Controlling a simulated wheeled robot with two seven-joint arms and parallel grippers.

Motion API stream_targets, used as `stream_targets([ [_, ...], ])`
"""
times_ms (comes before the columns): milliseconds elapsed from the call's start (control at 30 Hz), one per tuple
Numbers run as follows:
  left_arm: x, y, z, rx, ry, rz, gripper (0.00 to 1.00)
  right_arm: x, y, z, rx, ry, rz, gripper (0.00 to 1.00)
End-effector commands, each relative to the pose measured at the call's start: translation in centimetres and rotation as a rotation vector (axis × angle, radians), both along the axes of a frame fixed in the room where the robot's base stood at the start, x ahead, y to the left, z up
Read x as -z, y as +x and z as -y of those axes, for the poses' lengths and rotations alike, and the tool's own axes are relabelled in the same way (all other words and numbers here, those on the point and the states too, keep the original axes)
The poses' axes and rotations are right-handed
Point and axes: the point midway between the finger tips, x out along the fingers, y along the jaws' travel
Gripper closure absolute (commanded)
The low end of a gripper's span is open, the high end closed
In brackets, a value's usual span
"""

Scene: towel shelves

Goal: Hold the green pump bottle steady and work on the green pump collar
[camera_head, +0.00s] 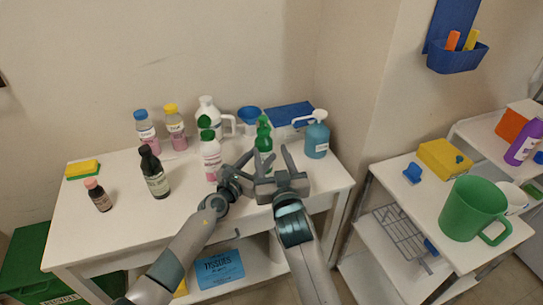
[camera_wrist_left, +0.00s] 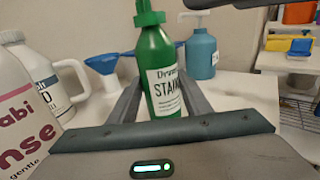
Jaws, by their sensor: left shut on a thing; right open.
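In the left wrist view the bottle (camera_wrist_left: 156,55) has a white label and sits between my left fingers. My left gripper (camera_head: 246,166) is shut on the bottle's body. A dark gripper part shows beside the collar at the top of the wrist view. No contact with the collar is visible.
A blue pump bottle (camera_head: 317,138) stands to the right. A white bottle with pink contents (camera_head: 211,160) and a dark bottle (camera_head: 154,175) stand to the left.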

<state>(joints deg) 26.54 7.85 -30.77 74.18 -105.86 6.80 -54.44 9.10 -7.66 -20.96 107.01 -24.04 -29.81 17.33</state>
Motion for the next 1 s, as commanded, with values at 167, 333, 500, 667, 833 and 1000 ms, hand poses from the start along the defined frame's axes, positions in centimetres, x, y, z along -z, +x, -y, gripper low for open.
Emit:
stream_targets([
  [167, 0.02, 0.0, -0.04, -0.001, 0.0, 0.0, 0.88, 0.01, -0.12, 0.02, 0.0, 0.0, 0.0, 0.49],
  [333, 0.01, 0.01, -0.03, -0.001, 0.0, 0.0, 0.88, 0.02, -0.1, 0.03, 0.0, 0.0, 0.0, 0.49],
  [500, 0.0, 0.02, -0.03, 0.0, 0.0, 0.0, 0.34, 0.02, -0.09, 0.03, 0.0, 0.0, 0.0, 0.49],
  [667, -0.01, 0.01, -0.02, 0.0, 0.0, 0.0, 0.34, 0.02, -0.08, 0.02, 0.0, 0.0, -0.001, 0.49],
  [833, -0.01, -0.07, -0.03, 0.0, -0.001, 0.001, 0.34, 0.02, -0.08, 0.01, 0.0, 0.001, 0.0, 0.49],
  [1000, -0.03, -0.68, -0.27, 0.002, -0.004, 0.0, 0.34, 0.02, -0.08, 0.01, 0.0, 0.001, -0.001, 0.49],
])
